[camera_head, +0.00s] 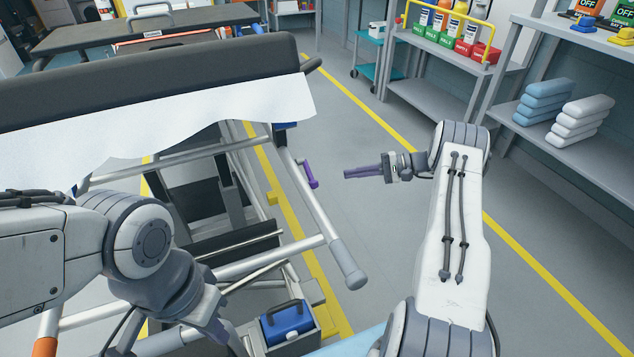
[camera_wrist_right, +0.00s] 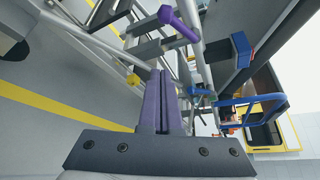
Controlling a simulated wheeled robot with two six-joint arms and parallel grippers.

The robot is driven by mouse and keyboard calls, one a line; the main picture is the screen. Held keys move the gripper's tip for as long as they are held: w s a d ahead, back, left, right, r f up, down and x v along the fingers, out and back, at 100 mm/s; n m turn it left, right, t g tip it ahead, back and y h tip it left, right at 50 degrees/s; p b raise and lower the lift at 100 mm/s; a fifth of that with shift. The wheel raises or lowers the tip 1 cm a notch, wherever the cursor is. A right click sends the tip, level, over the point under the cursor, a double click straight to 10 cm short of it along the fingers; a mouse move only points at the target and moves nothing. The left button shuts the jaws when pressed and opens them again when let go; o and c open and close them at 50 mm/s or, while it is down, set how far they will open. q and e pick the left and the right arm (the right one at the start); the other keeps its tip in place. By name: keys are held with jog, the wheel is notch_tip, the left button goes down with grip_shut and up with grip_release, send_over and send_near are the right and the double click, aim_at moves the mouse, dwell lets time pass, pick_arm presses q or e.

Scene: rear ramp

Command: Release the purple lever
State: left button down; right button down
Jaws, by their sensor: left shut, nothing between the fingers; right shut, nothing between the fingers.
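The purple lever (camera_head: 310,174) sits on the metal side frame of the bed, below the dark mattress edge. It also shows at the top of the right wrist view (camera_wrist_right: 180,22), angled on a metal bar. My right gripper (camera_head: 345,173) is shut and empty, its dark purple fingers pointing left toward the lever in the head view. A small gap separates the fingertips from the lever there. In the right wrist view the closed fingers (camera_wrist_right: 161,72) lie below the lever, apart from it. My left arm comes in at the lower left; its fingertips are not visible.
The bed (camera_head: 160,75) has a white sheet over its side. A grey-capped rail (camera_head: 348,275) sticks out below the lever. A blue box (camera_head: 288,322) stands low beside the frame. Shelves (camera_head: 440,70) line the right wall. The floor between bed and shelves is open.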

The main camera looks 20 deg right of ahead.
aim_at(309, 173)
jog(key=shift+w+a+r, duration=0.1)
jog(key=shift+w+a, duration=0.05)
jog(key=shift+a, duration=0.05)
jog(key=shift+a, duration=0.1)
jog(key=a+b, duration=0.2)
jog(key=a, duration=0.7)
jog(key=shift+w+a+f, duration=0.15)
jog(key=shift+a+f, duration=0.05)
jog(key=shift+a, duration=0.05)
dwell(0.3)
